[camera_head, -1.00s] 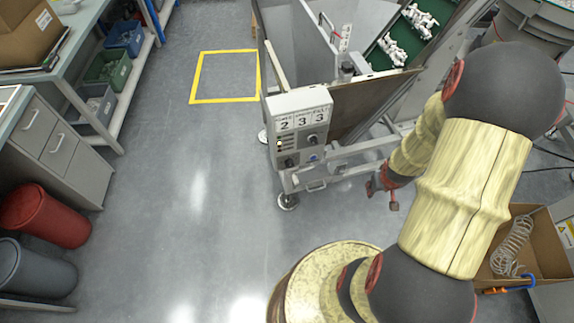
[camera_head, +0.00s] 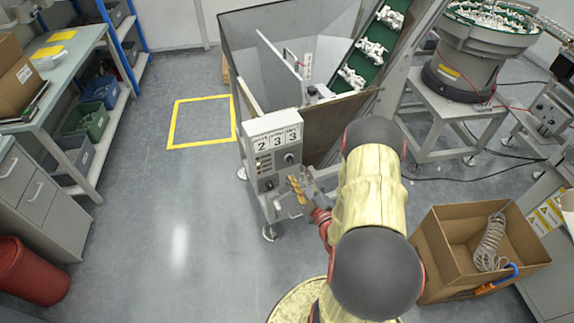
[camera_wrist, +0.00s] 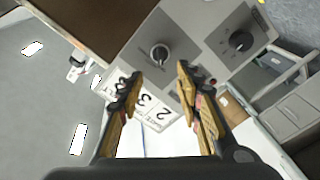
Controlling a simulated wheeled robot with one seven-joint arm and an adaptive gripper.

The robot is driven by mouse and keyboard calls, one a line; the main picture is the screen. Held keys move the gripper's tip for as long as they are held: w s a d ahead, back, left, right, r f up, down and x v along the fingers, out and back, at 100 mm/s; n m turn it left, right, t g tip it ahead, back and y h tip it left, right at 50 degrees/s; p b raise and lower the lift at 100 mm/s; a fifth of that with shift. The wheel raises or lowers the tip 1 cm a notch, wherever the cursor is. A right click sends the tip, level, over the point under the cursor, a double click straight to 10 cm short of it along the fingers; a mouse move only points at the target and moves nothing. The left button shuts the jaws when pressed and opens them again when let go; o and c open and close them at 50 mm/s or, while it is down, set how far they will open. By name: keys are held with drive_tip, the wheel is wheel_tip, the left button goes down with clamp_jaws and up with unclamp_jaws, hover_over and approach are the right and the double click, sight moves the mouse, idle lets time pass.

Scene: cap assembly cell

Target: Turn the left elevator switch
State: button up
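The grey control box (camera_head: 259,167) stands on the front of the elevator frame, with number cards 2, 3, 3 on top and rotary switches on its face. One knob (camera_head: 289,158) is at the upper right of the face, and a dark knob (camera_head: 268,185) is lower left. My gripper (camera_head: 296,186) is in front of the box's lower right. In the wrist view the box is turned over. My gripper (camera_wrist: 158,70) has its two fingers apart, with a silver-and-black knob (camera_wrist: 159,54) just beyond the gap between the tips. A black knob (camera_wrist: 238,40) sits to the right. Contact is not visible.
An open cardboard box (camera_head: 432,262) with a coiled hose is at the lower right. A bowl feeder (camera_head: 462,75) stands behind it. A workbench with drawers (camera_head: 40,205) and a red bin (camera_head: 30,272) are at left. The floor between them is clear.

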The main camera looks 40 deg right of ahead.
sight(290, 161)
drive_tip(key=b+x, duration=0.1)
drive_tip(key=x, duration=0.6)
drive_tip(key=shift+w+f+b, duration=0.15)
drive_tip(key=shift+w+b, duration=0.2)
drive_tip(key=c, duration=0.3)
clamp_jaws()
